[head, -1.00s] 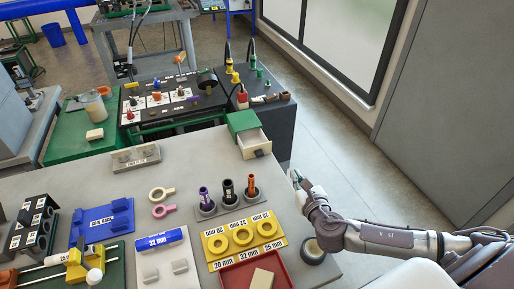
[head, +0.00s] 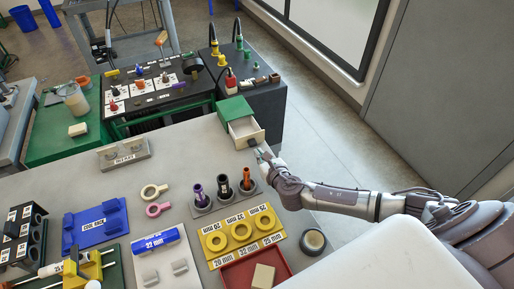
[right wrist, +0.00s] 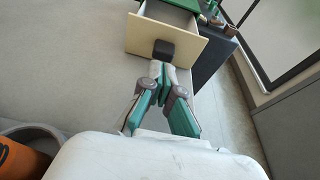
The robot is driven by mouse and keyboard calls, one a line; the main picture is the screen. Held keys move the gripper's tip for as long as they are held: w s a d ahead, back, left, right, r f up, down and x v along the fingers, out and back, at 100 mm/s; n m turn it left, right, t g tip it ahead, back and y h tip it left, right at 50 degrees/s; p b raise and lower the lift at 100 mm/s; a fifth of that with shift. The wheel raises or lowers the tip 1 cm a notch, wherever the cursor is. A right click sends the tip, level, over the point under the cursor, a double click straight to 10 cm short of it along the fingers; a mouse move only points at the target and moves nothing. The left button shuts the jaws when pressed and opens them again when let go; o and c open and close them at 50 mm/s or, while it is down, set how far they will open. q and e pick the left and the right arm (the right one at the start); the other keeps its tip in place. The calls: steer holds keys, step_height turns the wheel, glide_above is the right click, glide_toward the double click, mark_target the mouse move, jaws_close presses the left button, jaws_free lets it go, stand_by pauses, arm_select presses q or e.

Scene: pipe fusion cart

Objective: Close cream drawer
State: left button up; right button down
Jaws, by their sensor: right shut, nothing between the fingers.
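The cream drawer (head: 243,130) sticks out from the front of a small green-topped cabinet (head: 234,108) at the back right of the grey table. It is open, and its inside shows. In the right wrist view the cream drawer front (right wrist: 190,45) has a dark square knob (right wrist: 163,50) in the middle. My right gripper (head: 262,155) is shut and empty, just in front of the drawer. In the right wrist view my right gripper's fingertips (right wrist: 161,70) are close below the knob; I cannot tell whether they touch it. My left gripper is not in view.
Pegs in grey holders (head: 223,190), a yellow ring tray (head: 240,232), a red tray (head: 238,275) and a tape roll (head: 313,240) stand on the table near my right arm. A dark cart (head: 262,105) stands behind the cabinet. The floor at right is clear.

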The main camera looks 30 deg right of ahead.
mark_target(246, 132)
steer(key=shift+w+r, duration=0.1)
steer(key=shift+w, duration=1.1)
steer(key=w, duration=0.3)
steer(key=w+b, duration=0.1)
steer(key=w, duration=0.4)
steer(key=shift+w+d+f+b, duration=0.2)
steer(key=shift+w+d+b, duration=0.1)
steer(key=shift+w+b, duration=0.05)
steer(key=shift+w+r, duration=0.1)
steer(key=shift+w, duration=0.1)
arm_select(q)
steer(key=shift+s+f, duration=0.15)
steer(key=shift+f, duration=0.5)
arm_select(e)
steer(key=shift+d+r, duration=0.1)
steer(key=shift+r, duration=0.1)
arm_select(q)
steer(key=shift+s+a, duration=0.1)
